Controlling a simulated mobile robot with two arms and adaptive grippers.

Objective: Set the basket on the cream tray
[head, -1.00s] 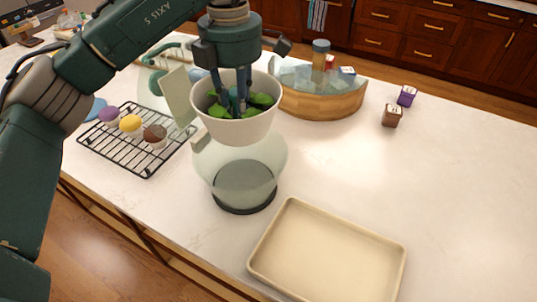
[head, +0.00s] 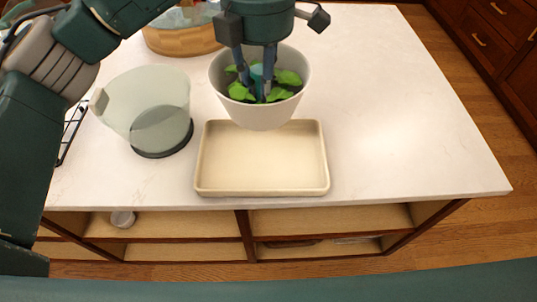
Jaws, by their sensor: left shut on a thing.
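The basket (head: 262,112) is a white, tapered pot-like container with green leaves inside. My left gripper (head: 258,92) reaches down into it from above, with its fingertips among the leaves. It is shut and holds the basket upright; the exact grip point is partly hidden by the leaves. The cream tray (head: 262,190) is a shallow, empty rectangle lying flat near the counter's front edge. The basket's lower part overlaps the tray's back rim in the picture and seems to hang above it. My right gripper is not in view.
A clear, pale-green blender-like vessel (head: 150,100) with a dark base stands left of the tray. A curved wooden holder (head: 182,40) is behind it. A black wire rack (head: 72,130) shows at the left edge. The counter (head: 410,110) right of the tray is clear.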

